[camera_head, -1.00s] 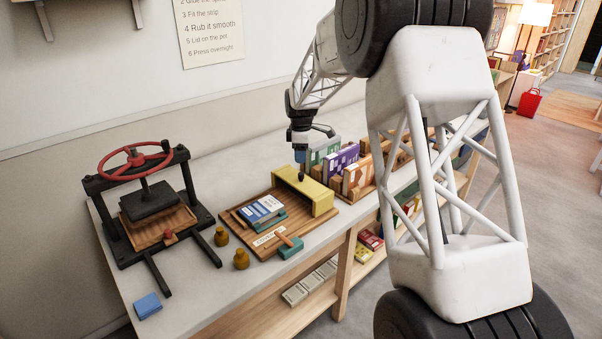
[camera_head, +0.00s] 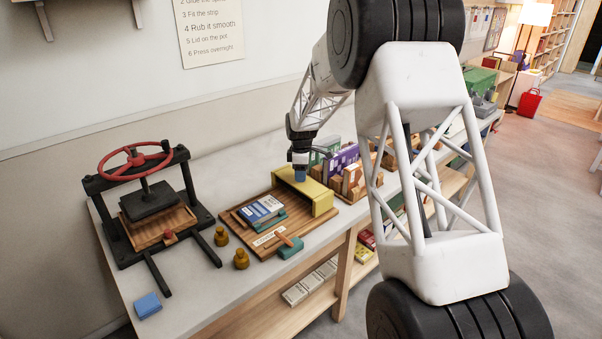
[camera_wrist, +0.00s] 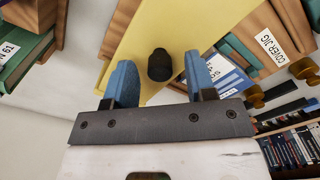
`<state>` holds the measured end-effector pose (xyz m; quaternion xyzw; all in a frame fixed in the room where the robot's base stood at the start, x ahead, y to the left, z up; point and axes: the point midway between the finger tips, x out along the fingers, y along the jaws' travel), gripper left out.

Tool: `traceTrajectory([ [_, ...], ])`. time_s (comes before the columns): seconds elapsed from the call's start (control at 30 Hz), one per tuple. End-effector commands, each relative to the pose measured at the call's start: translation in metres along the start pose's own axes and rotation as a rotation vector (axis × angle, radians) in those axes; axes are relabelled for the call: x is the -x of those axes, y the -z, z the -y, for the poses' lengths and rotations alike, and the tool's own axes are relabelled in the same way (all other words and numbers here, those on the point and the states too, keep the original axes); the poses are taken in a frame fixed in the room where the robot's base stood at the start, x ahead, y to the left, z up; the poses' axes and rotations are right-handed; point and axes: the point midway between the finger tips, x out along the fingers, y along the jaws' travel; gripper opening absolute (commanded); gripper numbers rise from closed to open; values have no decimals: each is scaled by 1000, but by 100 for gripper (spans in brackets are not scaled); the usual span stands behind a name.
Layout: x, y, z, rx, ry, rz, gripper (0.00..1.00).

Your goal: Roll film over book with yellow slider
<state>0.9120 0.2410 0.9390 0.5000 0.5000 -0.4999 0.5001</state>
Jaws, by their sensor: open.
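The yellow slider (camera_head: 318,193) is a long bar across the far right end of the wooden cover jig (camera_head: 300,229). In the wrist view the slider (camera_wrist: 170,25) carries a dark knob (camera_wrist: 160,66). My gripper (camera_head: 299,177) is over the slider with its blue fingers pointing down. In the wrist view my open gripper (camera_wrist: 158,66) has one finger on each side of the knob, apart from it. I cannot tell how far down the fingers reach. The blue and white book (camera_head: 261,208) lies on the jig, left of the slider. I cannot make out the film.
A teal-ended tool with a wooden handle (camera_head: 290,246) lies at the jig's front edge. Two brass weights (camera_head: 241,259) stand left of it. A press with a red wheel (camera_head: 140,205) stands further left. Upright books (camera_head: 345,170) stand close right of the slider.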

Motion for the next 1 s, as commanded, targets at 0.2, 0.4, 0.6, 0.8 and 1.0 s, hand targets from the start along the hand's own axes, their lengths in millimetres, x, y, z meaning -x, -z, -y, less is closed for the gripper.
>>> traceTrajectory([
  [0.2,0,0,0,0,0,0,51],
  [0.4,0,0,0,0,0,0,28],
  [0.6,0,0,0,0,0,0,0],
  [0.8,0,0,0,0,0,0,0],
  [1.0,0,6,6,1,0,0,0],
])
